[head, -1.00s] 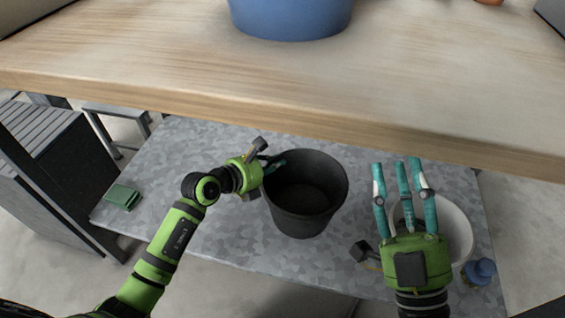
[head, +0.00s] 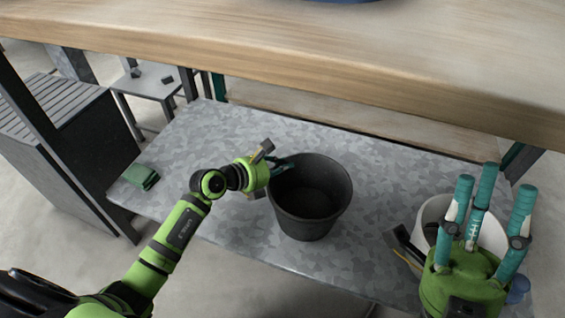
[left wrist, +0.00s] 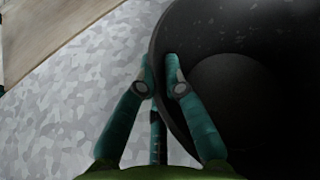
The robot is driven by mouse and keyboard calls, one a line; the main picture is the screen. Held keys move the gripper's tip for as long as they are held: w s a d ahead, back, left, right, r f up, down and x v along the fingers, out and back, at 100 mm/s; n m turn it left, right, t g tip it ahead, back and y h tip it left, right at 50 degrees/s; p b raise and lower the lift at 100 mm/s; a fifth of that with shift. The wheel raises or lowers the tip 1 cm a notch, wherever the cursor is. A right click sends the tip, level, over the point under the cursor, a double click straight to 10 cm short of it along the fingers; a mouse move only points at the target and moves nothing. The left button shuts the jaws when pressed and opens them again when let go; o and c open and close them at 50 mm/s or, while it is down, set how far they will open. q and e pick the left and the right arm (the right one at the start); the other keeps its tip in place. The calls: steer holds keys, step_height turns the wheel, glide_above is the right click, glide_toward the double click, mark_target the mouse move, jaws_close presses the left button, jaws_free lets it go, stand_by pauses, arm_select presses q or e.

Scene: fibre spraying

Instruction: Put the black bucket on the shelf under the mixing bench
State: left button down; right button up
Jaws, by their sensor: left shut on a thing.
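The black bucket (head: 309,222) is upright over the grey mottled shelf (head: 240,130) under the wooden mixing bench (head: 300,60). Whether its base touches the shelf is hard to tell. My left gripper (head: 281,168) is shut on the left side of its rim; in the left wrist view the fingers (left wrist: 160,72) straddle the wall of the bucket (left wrist: 235,40), one inside and one outside. My right gripper (head: 490,215) is to the right of the bucket, with its teal fingers spread open and pointing up, empty.
A white bucket (head: 434,212) stands at the shelf's right end, partly hidden behind my right gripper. A small green item (head: 141,177) lies at the shelf's left end. A slatted grey unit (head: 60,120) and a small stool (head: 150,85) stand left. The shelf's middle is mostly clear.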

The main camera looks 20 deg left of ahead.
arm_select(q)
steer(key=c, duration=1.6)
jaws_free()
steer(key=shift+o, duration=1.3)
